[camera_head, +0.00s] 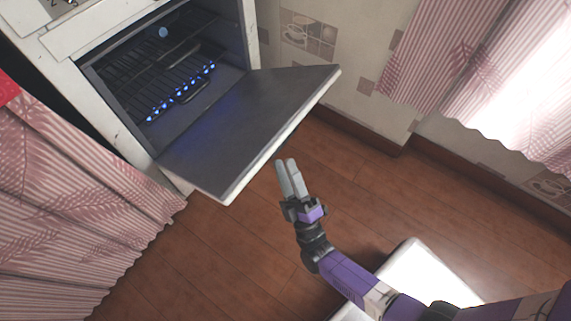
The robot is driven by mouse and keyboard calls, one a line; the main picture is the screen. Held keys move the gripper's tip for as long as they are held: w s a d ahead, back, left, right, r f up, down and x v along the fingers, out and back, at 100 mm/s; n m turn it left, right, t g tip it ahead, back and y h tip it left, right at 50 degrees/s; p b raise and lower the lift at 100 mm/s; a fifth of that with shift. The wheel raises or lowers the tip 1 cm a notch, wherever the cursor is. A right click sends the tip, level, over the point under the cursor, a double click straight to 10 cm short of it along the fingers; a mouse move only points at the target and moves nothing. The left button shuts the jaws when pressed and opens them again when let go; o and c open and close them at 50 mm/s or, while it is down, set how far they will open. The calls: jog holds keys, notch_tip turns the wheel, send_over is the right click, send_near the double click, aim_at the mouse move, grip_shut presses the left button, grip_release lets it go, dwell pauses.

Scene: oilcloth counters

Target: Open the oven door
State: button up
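The oven (110,133) is a white, worn-looking unit at the upper left of the head view, with its cavity showing. Its door (250,122) is hinged down, lying wide open with its dark inner face up. My gripper (286,163) is in front of the door's outer edge, to the lower right of it in the picture. Its two grey fingers point toward the door, close together with little or no gap. I see nothing between them. The fingertips look apart from the door, though depth is hard to judge. The door's handle is hidden.
Inside the oven are a dark rack (180,85) and a row of blue flames. A pink patterned curtain (70,215) hangs at the left, and another curtain (470,60) at the upper right by a tiled wall (310,35). The wooden floor (230,260) around my arm is clear.

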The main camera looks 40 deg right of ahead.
jog(key=f, duration=0.1)
jog(key=s+f+b, duration=0.1)
jog(key=s+a+f, duration=0.1)
jog(key=shift+a+f, duration=0.1)
jog(key=shift+f, duration=0.15)
dwell(0.6)
